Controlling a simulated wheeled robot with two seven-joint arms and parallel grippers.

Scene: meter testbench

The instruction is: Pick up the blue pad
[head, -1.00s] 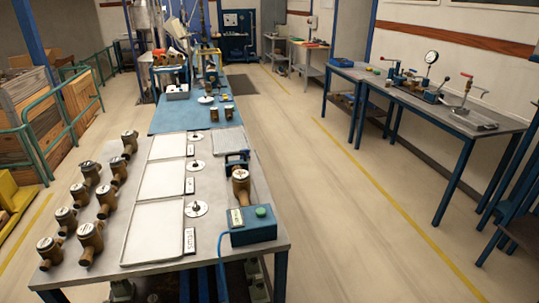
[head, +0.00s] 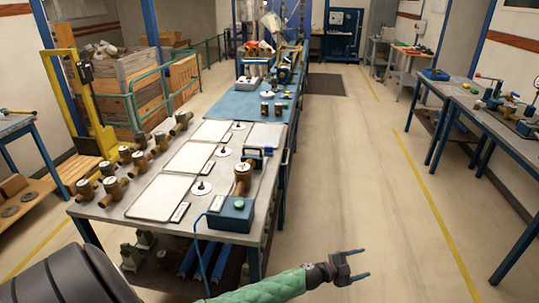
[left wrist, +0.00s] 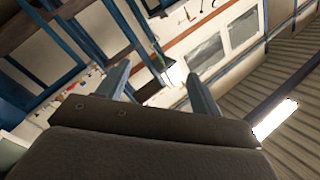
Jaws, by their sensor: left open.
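A flat blue pad (head: 228,104) covers the far part of the long grey bench in the head view, with several items standing on it. A blue box with a green button (head: 233,215) sits at the bench's near right corner. My left gripper (head: 365,263) is open and empty, over the floor to the right of the bench's near end and well apart from the pad. In the left wrist view its two fingers (left wrist: 158,72) stand apart with nothing between them; no pad shows there. My right gripper is not in view.
Several brass meters (head: 139,160) line the left of the bench, beside white trays (head: 156,197) and round discs. A second table (head: 492,115) with gauges stands at the right. A yellow lift (head: 85,100) stands at the left. The aisle floor (head: 345,170) is clear.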

